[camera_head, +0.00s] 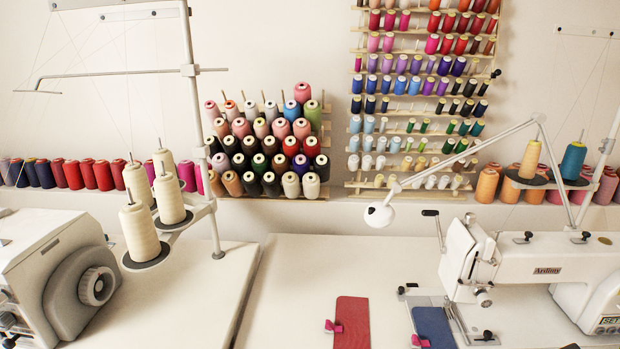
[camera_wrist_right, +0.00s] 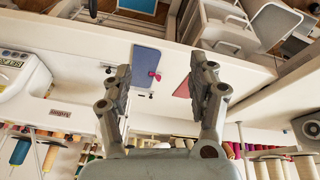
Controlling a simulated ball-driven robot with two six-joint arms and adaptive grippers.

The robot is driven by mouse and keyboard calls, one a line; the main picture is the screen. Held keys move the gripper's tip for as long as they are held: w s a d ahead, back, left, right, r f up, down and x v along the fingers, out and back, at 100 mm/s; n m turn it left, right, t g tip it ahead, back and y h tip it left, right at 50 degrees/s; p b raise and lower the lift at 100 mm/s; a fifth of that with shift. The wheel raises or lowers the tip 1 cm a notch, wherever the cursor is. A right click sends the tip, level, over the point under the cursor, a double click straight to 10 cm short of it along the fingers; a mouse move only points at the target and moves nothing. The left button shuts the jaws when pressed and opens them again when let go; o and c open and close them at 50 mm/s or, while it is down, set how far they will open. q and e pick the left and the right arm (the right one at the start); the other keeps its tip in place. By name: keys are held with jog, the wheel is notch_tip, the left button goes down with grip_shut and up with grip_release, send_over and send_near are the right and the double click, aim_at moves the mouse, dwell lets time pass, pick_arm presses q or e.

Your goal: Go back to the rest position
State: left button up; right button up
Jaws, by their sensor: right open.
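My right gripper (camera_wrist_right: 160,72) shows in the right wrist view, its two fingers spread apart with nothing between them. Beyond the fingers, a blue fabric piece (camera_wrist_right: 147,60) and a red fabric piece (camera_wrist_right: 182,89) lie on the white table. In the head view the red piece (camera_head: 352,322) lies near the front, with a pink clip (camera_head: 333,327) at its left edge. The blue piece (camera_head: 435,327) lies to its right, by the sewing machine, with another pink clip (camera_head: 418,341). Neither gripper can be made out in the head view.
A white sewing machine (camera_head: 540,262) stands at the right and another machine (camera_head: 60,275) at the left. A thread stand (camera_head: 205,130) and a lamp (camera_head: 380,214) rise above the tables. The table middle (camera_head: 310,280) is clear. Thread racks (camera_head: 268,194) line the wall.

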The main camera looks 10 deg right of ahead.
jog(key=s+d+f+g+b, duration=0.1)
jog(key=s+f+b, duration=0.15)
jog(key=f, duration=1.25)
jog(key=s+d+f+b, duration=0.1)
jog(key=s+f+b, duration=0.15)
jog(key=f, duration=1.15)
jog(key=s+d+f+g+b, duration=0.1)
jog(key=s+f+b, duration=0.3)
jog(key=s+f, duration=1.4)
notch_tip(320, 180, down, 3)
jog(key=shift+s+g, duration=0.25)
jog(key=shift+g, duration=0.05)
